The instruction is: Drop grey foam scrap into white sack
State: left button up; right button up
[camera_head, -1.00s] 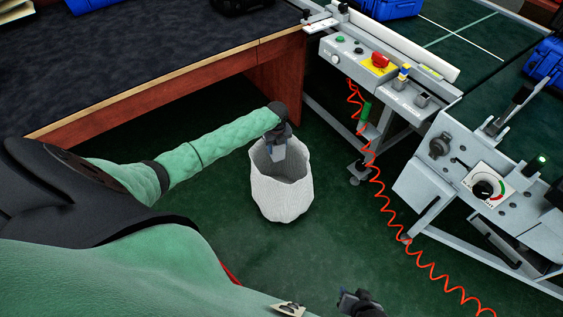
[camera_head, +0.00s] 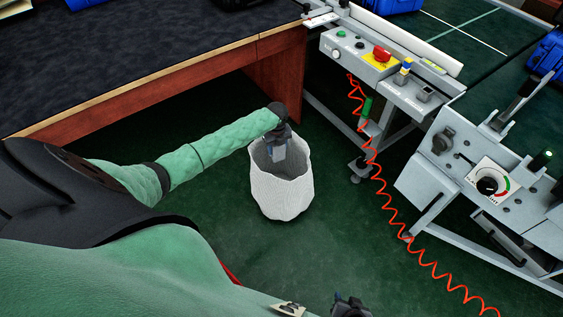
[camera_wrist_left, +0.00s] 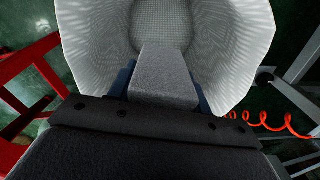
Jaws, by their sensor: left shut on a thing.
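The white sack (camera_head: 282,196) stands open on the green floor in the head view. Its inside wall (camera_wrist_left: 95,45) fills much of the left wrist view. My left gripper (camera_head: 276,152) reaches down at the sack's mouth. It is shut on the grey foam scrap (camera_wrist_left: 163,78), a block that points into the sack opening. In the head view the scrap is hard to tell apart from the gripper. My right gripper (camera_head: 350,306) shows only partly at the bottom edge, and its fingers cannot be made out.
A dark-topped desk (camera_head: 130,60) with a wooden side stands behind the sack. The conveyor frame with a control panel (camera_head: 375,60) is to the right. A coiled red hose (camera_head: 385,205) hangs to the floor right of the sack. Green floor around the sack is clear.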

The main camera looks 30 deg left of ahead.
pick_arm(q)
jog(key=o, duration=1)
jog(key=shift+r, duration=3.9)
